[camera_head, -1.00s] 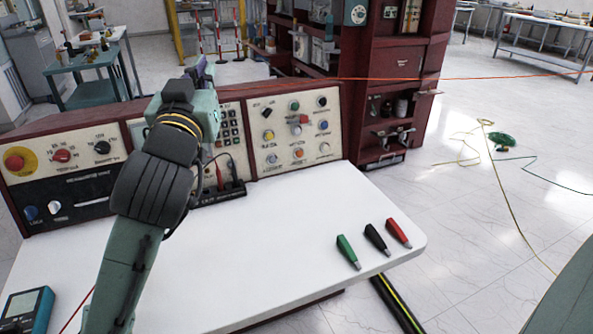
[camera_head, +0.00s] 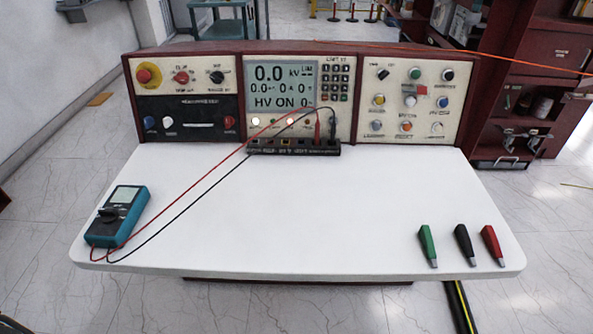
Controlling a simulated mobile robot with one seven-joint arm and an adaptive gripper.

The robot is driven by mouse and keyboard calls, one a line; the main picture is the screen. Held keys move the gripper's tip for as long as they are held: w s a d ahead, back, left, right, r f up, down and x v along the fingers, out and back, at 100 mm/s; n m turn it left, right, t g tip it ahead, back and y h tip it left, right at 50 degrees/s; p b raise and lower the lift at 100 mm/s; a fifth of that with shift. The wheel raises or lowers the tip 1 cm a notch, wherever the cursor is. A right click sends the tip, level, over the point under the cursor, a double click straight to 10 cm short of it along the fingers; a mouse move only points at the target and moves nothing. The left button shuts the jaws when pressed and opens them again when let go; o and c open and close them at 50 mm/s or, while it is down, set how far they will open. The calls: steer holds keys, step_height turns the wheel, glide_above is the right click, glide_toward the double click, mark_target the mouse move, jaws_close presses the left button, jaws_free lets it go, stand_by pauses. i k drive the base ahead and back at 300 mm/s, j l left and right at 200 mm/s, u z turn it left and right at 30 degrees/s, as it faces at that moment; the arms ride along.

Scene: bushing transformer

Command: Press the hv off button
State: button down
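The control console (camera_head: 300,55) stands at the back of a white desk. Its middle screen (camera_head: 281,87) shows 0.0 kV and the words HV ON. The right panel (camera_head: 395,88) carries several round buttons and knobs, among them a green one (camera_head: 415,73), a yellow one (camera_head: 379,100), a white one (camera_head: 410,101) and an orange one (camera_head: 406,126). Their labels are too small to read, so I cannot tell which is the hv off button. A lit white lamp or button (camera_head: 255,121) sits under the screen. My gripper and arm are not in view.
A teal multimeter (camera_head: 117,215) lies at the desk's left, its red and black leads running to a black terminal strip (camera_head: 293,147). Green (camera_head: 427,244), black (camera_head: 464,242) and red (camera_head: 492,243) clips lie at the right. The middle of the desktop (camera_head: 300,215) is clear.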

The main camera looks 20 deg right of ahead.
mark_target(444, 103)
steer(key=l+u, duration=0.1)
steer(key=l, duration=0.45)
steer(key=l+u, duration=0.15)
steer(key=l, duration=0.4)
steer(key=k+l+u, duration=0.1)
steer(key=l, duration=0.45)
steer(key=k+l+u, duration=0.15)
steer(key=l, duration=0.35)
steer(key=l+u, duration=0.1)
steer(key=l, duration=0.45)
steer(key=k+l+u, duration=0.15)
steer(key=l, duration=0.35)
steer(key=k+l+u, duration=0.1)
steer(key=l, duration=0.4)
steer(key=k+l+u, duration=0.1)
steer(key=k+l, duration=0.2)
steer(key=l, duration=0.2)
